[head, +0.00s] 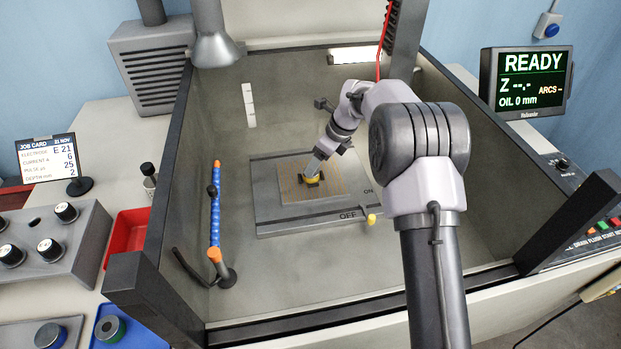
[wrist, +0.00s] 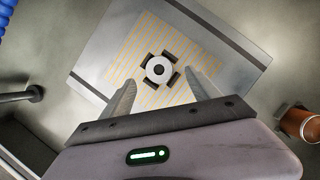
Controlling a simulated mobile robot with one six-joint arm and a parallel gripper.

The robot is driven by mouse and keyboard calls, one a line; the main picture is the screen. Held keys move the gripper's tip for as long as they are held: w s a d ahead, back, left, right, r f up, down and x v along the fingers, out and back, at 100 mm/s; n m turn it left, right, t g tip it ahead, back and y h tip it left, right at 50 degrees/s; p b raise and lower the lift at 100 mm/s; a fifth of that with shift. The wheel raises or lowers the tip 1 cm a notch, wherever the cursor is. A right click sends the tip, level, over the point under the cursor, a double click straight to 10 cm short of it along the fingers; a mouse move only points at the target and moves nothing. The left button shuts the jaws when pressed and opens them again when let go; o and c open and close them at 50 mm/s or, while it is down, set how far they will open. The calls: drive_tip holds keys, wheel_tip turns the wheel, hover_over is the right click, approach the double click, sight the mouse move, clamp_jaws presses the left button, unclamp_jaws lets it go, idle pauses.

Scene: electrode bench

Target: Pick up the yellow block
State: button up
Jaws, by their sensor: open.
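A small yellow piece (head: 312,181) sits among black jaws on the striped plate in the tank; my gripper partly hides it in the head view. In the wrist view, a pale round face (wrist: 159,69) with a dark centre lies at the same spot, inside a black cross of jaws (wrist: 149,60). I cannot tell its full shape. My gripper (head: 314,165) points down at it. In the wrist view my gripper (wrist: 161,78) is open, with one finger on each side of the round face and nothing held. Contact cannot be told.
The striped plate (head: 332,172) lies on a grey base (head: 265,215) with a yellow-knobbed lever (head: 372,219). A blue hose (head: 215,205) stands at the left. Tank walls surround the work area. The tank floor in front is mostly clear.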

drive_tip(key=b+x, duration=0.2)
drive_tip(key=x, duration=0.3)
drive_tip(key=shift+f, duration=0.3)
drive_tip(key=shift+w+a, duration=0.1)
drive_tip(key=shift+a, duration=0.05)
drive_tip(key=shift+r, duration=0.1)
drive_tip(key=shift+c, duration=1.1)
clamp_jaws()
